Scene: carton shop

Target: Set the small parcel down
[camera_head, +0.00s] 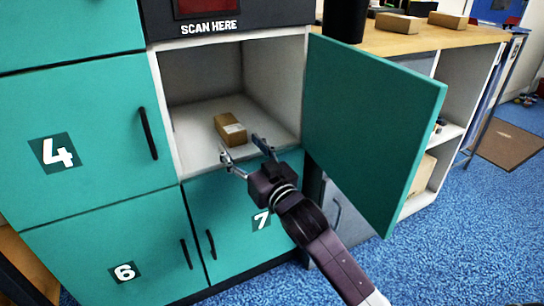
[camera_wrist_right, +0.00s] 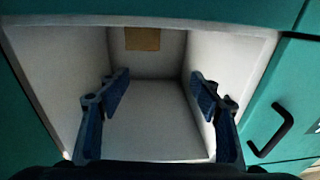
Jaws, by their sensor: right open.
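The small parcel (camera_head: 231,129) is a brown cardboard box with a pale label on top. It lies on the floor of the open locker compartment (camera_head: 190,123), well inside the front edge. In the right wrist view a brown patch (camera_wrist_right: 142,39), likely the parcel, shows at the top between the pale compartment walls. My right gripper (camera_head: 241,146) is open and empty at the compartment's mouth, just in front of the parcel and apart from it. Its two spread fingers also show in the wrist view (camera_wrist_right: 159,90). My left gripper is not in view.
The teal compartment door (camera_head: 370,125) stands wide open to the right of my right arm. Closed lockers 4 (camera_head: 85,150), 6 (camera_head: 120,255) and 7 (camera_head: 235,215) surround the opening. A wooden counter (camera_head: 440,42) with cartons stands at the back right. Blue carpet (camera_head: 470,220) is clear at right.

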